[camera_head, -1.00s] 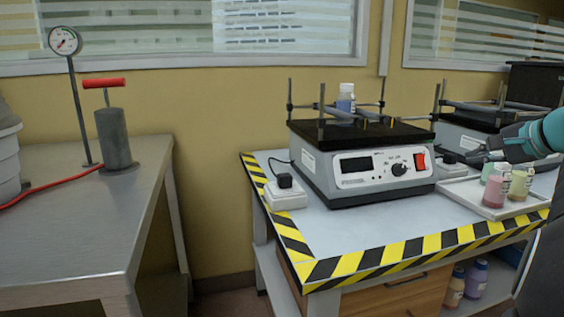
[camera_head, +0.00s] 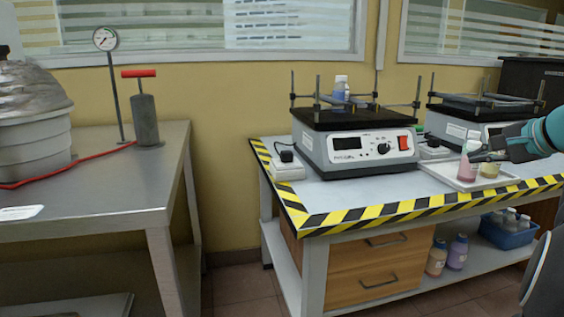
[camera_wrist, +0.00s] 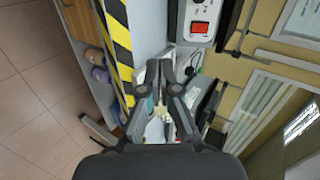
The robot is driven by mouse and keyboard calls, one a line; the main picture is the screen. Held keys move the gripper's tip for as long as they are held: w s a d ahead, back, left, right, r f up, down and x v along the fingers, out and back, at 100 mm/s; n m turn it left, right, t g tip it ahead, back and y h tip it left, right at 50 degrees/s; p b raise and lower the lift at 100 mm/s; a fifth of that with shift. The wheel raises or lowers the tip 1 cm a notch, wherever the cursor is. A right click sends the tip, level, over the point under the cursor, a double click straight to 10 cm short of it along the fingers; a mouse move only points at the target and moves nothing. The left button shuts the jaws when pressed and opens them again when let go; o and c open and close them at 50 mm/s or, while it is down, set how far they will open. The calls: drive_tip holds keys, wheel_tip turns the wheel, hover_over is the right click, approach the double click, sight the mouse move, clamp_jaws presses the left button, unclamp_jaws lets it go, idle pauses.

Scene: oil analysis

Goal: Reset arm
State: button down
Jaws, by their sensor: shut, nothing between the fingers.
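My gripper (camera_head: 476,156) is at the right of the head view, held out to the left above a white tray (camera_head: 449,177). It is shut and empty. In the wrist view, my gripper (camera_wrist: 159,72) has its fingertips together. In the head view, a pink bottle (camera_head: 467,166) and a yellowish bottle (camera_head: 489,170) stand on the tray, just under and behind my gripper, partly covered by it. I cannot tell whether the fingers touch them.
A shaker (camera_head: 358,150) with a blue bottle (camera_head: 340,92) stands left of the tray. A second shaker (camera_head: 462,118) is behind my gripper. A steel table (camera_head: 110,185) with a hand pump (camera_head: 145,118) stands at the left. Striped tape marks the bench edge. Open floor (camera_head: 240,285) lies between the tables.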

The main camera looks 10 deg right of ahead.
drive_tip(key=s+a+f+n+g+p, duration=0.1)
drive_tip(key=s+a+f+n, duration=0.15)
drive_tip(key=a, duration=0.55)
drive_tip(key=s+a+f+n+g, duration=0.2)
drive_tip(key=a+f+n, duration=0.15)
drive_tip(key=a, duration=0.45)
drive_tip(key=s+a+f+n+g+p, duration=0.1)
drive_tip(key=s+a+f+n, duration=0.15)
drive_tip(key=a, duration=0.55)
drive_tip(key=s+a+f+n+h, duration=0.1)
drive_tip(key=s+a+f+n, duration=0.2)
drive_tip(key=s+f, duration=0.3)
drive_tip(key=s+a+f+n+g+p, duration=0.1)
drive_tip(key=s+a+f+n, duration=0.3)
drive_tip(key=s+a+f, duration=0.1)
drive_tip(key=s+f, duration=0.1)
drive_tip(key=s, duration=0.1)
drive_tip(key=shift+s+a+g+h, duration=0.3)
drive_tip(key=shift+s+h, duration=0.05)
drive_tip(key=shift+h, duration=0.05)
drive_tip(key=shift+n, duration=0.25)
